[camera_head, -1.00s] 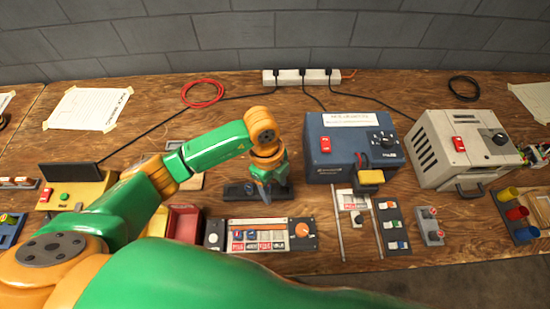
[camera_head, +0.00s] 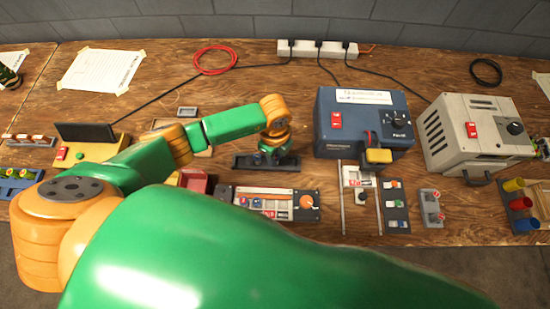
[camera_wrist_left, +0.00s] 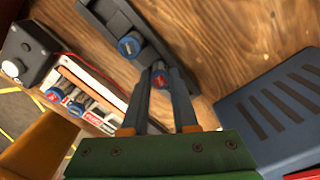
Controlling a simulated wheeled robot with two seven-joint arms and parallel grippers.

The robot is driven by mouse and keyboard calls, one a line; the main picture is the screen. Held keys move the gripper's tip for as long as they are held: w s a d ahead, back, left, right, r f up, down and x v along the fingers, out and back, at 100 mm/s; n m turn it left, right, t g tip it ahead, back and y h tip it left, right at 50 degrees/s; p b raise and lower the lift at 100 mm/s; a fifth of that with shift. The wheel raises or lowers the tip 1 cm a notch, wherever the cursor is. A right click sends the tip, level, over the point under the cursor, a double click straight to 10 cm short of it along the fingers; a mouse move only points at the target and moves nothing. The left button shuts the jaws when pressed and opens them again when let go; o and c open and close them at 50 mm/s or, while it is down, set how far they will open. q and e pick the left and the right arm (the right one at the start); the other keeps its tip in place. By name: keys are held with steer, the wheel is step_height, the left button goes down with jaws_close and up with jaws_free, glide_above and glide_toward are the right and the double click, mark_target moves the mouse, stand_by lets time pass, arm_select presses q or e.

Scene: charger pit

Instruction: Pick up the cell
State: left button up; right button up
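In the left wrist view, a cell with a red and blue end (camera_wrist_left: 159,76) sits between the fingertips of my left gripper (camera_wrist_left: 161,85). The fingers are close together and appear shut on it, hiding its sides. It is at the dark holder (camera_wrist_left: 105,12); I cannot tell whether it is lifted clear. A second blue-ended cell (camera_wrist_left: 130,46) stands in the same holder, beside the fingers. In the head view my left gripper (camera_head: 272,156) points down over the dark holder (camera_head: 245,163). My right gripper is not in view.
A tray of several cells (camera_head: 268,203) lies in front of the holder. The blue machine (camera_head: 350,125) stands close to its right, a grey machine (camera_head: 468,140) farther right. A red bin (camera_head: 196,183) is left of the tray. Open wood lies behind the holder.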

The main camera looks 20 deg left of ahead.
arm_select(q)
jaws_close()
steer(key=shift+r, duration=0.1)
